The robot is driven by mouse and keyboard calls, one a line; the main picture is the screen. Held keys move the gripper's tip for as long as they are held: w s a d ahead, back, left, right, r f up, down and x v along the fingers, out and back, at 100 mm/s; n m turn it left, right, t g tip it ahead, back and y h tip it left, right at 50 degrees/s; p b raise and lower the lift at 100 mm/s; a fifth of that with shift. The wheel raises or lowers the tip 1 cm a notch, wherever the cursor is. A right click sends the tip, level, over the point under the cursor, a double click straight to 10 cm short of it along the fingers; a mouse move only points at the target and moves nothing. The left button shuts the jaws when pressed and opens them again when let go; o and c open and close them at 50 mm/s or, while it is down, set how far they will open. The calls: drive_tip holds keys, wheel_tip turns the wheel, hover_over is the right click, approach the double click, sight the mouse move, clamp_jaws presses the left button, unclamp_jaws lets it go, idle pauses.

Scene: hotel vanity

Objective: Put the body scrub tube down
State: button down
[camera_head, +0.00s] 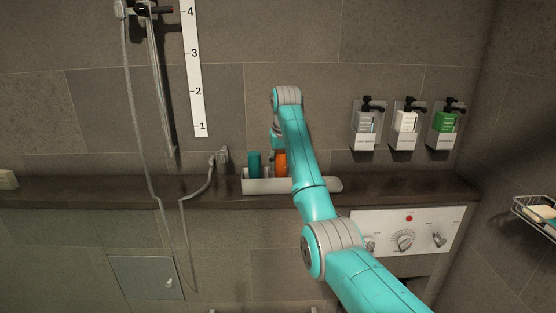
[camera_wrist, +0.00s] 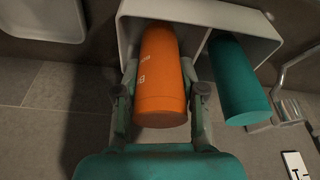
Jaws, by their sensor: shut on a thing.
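In the head view the orange tube (camera_head: 281,163) shows just left of my arm, above the caddy (camera_head: 262,187) on the dark ledge. Whether the tube touches the caddy's floor is hidden.
A teal bottle (camera_wrist: 239,82) stands in the neighbouring compartment, close to the right finger; it also shows in the head view (camera_head: 254,164). A shower hose and holder (camera_head: 222,157) are left of the caddy. Three wall dispensers (camera_head: 404,122) hang to the right.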

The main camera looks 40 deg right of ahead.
drive_tip(key=shift+w, duration=0.2)
drive_tip(key=shift+f, duration=0.25)
drive_tip(key=c, duration=0.7)
unclamp_jaws()
drive_tip(key=shift+r, duration=0.1)
